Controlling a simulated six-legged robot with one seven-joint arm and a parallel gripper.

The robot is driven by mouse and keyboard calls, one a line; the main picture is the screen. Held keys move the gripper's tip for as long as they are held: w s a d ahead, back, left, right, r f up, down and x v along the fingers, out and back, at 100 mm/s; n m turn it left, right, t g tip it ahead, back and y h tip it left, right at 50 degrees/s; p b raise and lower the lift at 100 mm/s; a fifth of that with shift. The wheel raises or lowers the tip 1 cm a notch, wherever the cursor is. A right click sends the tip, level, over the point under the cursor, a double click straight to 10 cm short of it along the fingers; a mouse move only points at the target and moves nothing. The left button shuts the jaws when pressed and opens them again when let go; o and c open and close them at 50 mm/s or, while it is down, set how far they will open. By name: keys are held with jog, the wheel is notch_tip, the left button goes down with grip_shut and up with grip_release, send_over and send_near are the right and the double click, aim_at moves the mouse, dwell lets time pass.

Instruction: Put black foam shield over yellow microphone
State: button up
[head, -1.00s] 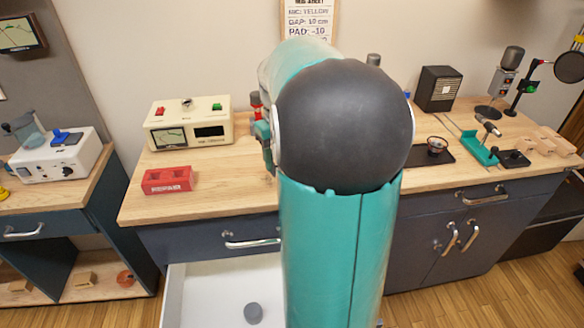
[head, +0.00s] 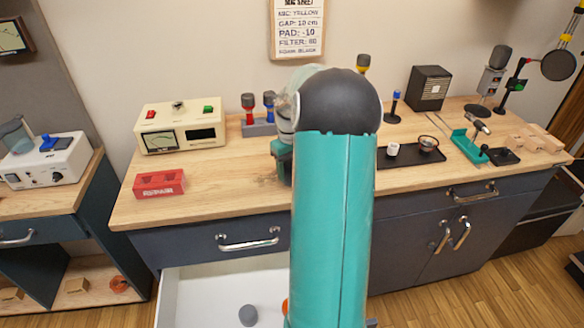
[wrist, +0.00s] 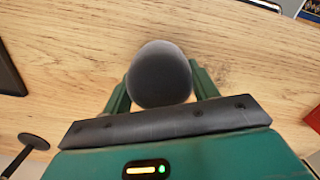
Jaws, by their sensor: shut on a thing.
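The black foam shield (wrist: 159,72) is a dark round piece between the fingers of my gripper (wrist: 160,88) in the wrist view. My gripper is shut on it, with bare wooden worktop below. In the head view my arm hides the foam. The yellow microphone (head: 362,63) stands upright behind my arm, with a dark head and a yellow collar. Its lower part is hidden by my arm.
A red and a blue microphone (head: 269,103) stand in a grey holder (head: 258,129). A cream meter box (head: 181,128) and red block (head: 159,184) are at left. A black tray (head: 398,160) lies at right. The drawer below (head: 205,295) is open, with a grey round piece (head: 248,315) inside.

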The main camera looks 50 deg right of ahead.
aim_at(291, 161)
jog(key=o, duration=1.2)
jog(key=shift+f, duration=0.1)
jog(key=r, duration=1.2)
jog(key=shift+w+d+r, duration=0.1)
jog(key=shift+w+r, duration=0.05)
jog(key=shift+w, duration=0.15)
